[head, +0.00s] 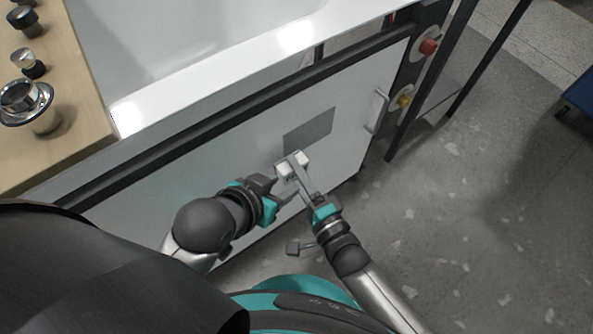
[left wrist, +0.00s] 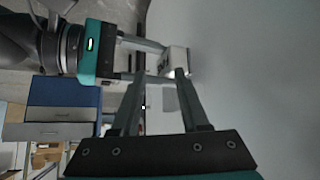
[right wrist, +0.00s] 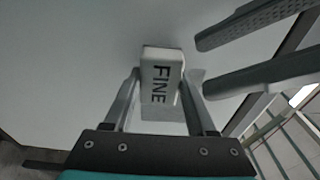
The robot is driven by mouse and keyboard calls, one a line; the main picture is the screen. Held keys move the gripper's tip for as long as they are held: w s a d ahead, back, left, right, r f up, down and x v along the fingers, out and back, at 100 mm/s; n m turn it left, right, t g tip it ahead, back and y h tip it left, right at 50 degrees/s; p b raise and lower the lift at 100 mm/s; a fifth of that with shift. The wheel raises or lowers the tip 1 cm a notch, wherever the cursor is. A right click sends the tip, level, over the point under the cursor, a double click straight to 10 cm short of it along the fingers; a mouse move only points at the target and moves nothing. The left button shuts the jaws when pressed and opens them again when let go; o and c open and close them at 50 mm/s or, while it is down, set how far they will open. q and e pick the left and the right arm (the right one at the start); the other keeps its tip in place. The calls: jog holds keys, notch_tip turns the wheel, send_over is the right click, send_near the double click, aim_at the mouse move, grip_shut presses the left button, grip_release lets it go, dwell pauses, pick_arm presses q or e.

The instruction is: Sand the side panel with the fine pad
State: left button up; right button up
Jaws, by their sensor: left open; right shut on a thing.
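The white side panel (head: 225,150) has a grey rectangular patch (head: 308,130) near its right end. My right gripper (head: 295,168) is shut on the fine pad (right wrist: 160,72), a white block marked "FINE". In the head view it is close to the panel, just below the patch; whether it touches cannot be told. My left gripper (head: 287,186) is open and empty, close beside the right one. Its fingers (right wrist: 255,48) show at upper right in the right wrist view. The left wrist view shows the pad (left wrist: 177,60) beyond the open left fingers.
A handle (head: 381,110) is on the panel's right end, beside red (head: 428,46) and yellow (head: 404,101) buttons. A wooden top with metal fittings (head: 30,105) is at left. Open floor lies right.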

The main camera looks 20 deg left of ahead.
jog(key=shift+b+x, duration=0.35)
jog(key=shift+x, duration=0.6)
jog(key=shift+a, duration=0.1)
